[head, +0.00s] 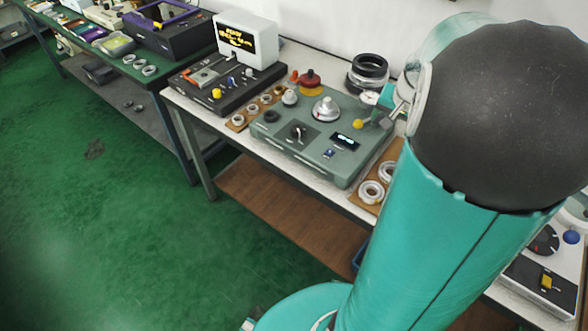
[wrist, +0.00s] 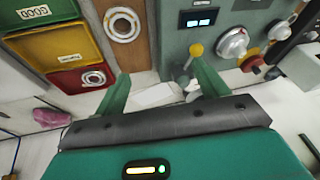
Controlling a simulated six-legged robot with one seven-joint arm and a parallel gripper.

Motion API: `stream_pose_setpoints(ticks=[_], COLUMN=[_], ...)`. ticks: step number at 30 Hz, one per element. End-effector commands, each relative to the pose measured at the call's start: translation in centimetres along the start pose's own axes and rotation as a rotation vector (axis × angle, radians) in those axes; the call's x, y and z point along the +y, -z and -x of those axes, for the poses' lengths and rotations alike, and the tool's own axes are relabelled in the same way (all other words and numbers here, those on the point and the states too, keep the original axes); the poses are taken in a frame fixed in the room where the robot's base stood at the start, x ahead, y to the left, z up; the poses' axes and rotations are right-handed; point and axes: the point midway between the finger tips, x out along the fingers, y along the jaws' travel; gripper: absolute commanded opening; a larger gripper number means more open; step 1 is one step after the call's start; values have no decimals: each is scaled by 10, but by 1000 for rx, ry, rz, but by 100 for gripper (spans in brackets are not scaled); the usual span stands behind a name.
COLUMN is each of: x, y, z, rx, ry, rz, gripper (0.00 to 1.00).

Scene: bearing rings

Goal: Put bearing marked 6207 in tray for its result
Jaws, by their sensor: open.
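My gripper (wrist: 160,64) is open, with its two green fingers apart and nothing seen between them. It hangs over the bench between the trays and the grey-green tester (wrist: 216,38). A green tray (wrist: 66,35) labelled GOOD, a yellow tray (wrist: 33,47) and a red tray (wrist: 65,79) stand at the left in the wrist view. A bearing ring (wrist: 95,78) lies in the red tray. Another ring (wrist: 135,34) lies on a brown board (wrist: 136,57). In the head view, two rings (head: 371,192) (head: 387,171) show on a board beside the tester. I cannot read a 6207 mark.
The tester (head: 298,155) has a lever with a yellow knob (wrist: 196,49) close to my right finger. Small rings (head: 238,120) lie on a board left of it, and dark stacked rings (head: 369,68) stand behind. My arm hides the bench's right part in the head view.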

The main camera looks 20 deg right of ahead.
Motion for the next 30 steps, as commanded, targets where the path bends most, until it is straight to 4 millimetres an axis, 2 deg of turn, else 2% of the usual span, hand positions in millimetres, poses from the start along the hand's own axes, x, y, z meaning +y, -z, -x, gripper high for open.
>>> stream_pose_setpoints(ticks=[1, 3, 6, 9, 13, 18, 21, 23, 30], x=[-27, -57, -92, -117, -135, -138, -135, -133, -132], y=[-18, -44, -85, -128, -186, -247, -268, -274, -277], z=[18, 38, 67, 96, 128, 156, 164, 166, 166], rx=[-4, -12, -20, -18, -2, 35, 52, 59, 61], ry=[45, 90, 145, 187, 223, 234, 231, 228, 226], rz=[63, 150, 278, 411, 585, 781, 847, 869, 881], gripper=[73, 73, 73, 73, 73, 73, 73, 73, 73])
